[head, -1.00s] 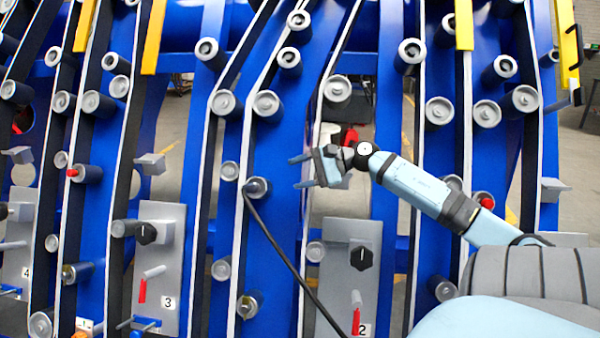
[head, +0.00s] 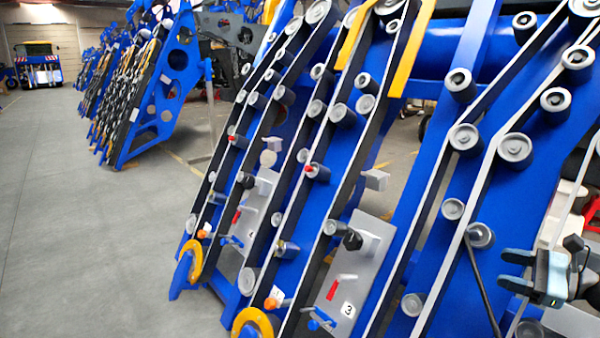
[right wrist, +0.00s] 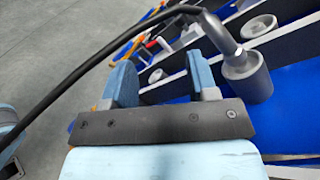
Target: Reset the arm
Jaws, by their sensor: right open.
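My right gripper (head: 512,271) is at the right edge of the head view, in front of the blue harvester chassis (head: 515,205). Its two fingers point left and stand apart, with nothing between them. In the right wrist view the open right gripper (right wrist: 160,84) shows a clear gap between its blue fingers. A black cable (head: 484,285) hangs from a grey roller end (head: 481,235) just above and left of the gripper. In the right wrist view the cable (right wrist: 110,48) arches over the fingers to a grey cylinder (right wrist: 246,76). My left gripper is not in view.
The chassis carries many protruding rollers, black belts and yellow bars (head: 413,45). A grey panel marked 3 (head: 345,285) has a black knob (head: 352,240). Open grey floor (head: 90,220) lies at the left. More blue chassis (head: 160,95) stand behind, with a vehicle (head: 39,65) far back.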

